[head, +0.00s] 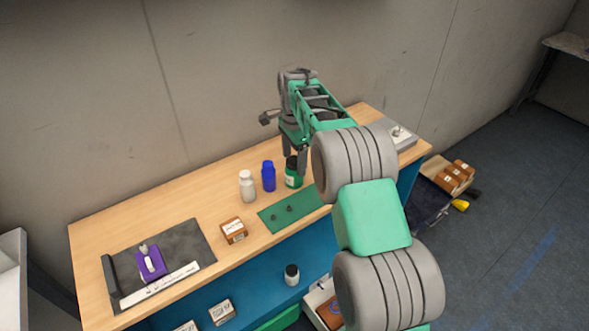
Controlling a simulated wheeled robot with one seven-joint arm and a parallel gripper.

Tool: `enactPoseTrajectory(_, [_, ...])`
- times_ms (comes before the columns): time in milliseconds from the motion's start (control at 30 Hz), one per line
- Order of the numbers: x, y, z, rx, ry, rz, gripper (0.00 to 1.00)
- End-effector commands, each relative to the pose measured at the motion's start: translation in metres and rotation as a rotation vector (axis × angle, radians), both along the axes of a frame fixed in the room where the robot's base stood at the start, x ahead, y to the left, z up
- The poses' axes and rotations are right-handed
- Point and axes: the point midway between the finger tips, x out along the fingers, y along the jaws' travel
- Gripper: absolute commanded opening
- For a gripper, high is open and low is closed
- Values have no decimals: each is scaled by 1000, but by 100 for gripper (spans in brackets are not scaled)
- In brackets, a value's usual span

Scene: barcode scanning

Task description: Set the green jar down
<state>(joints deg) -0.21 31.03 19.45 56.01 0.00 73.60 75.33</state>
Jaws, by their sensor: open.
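The green jar (293,178) with a dark lid stands upright on the wooden bench (190,205), just behind the green mat. My gripper (295,162) points down at the jar from above, its fingers around or beside the lid. The jaws are open, and whether a finger touches the jar cannot be told. My arm hides part of the bench to the right of the jar.
A blue bottle (268,176) and a white bottle (247,186) stand close left of the jar. The green mat (280,221) holds small dark items. A brown box (233,230) and a dark mat (196,238) with a purple item (151,263) lie further left.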

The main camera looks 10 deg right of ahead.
Motion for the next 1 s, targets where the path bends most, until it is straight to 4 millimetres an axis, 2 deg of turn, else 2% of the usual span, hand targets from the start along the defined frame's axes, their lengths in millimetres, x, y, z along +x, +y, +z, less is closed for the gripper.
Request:
enactPoseTrajectory(233, [-1, -2, -40, 0, 2, 1, 78])
enactPoseTrajectory(467, [0, -2, -46, 1, -2, 2, 78])
enactPoseTrajectory(1000, [0, -2, -45, 0, -1, 2, 36])
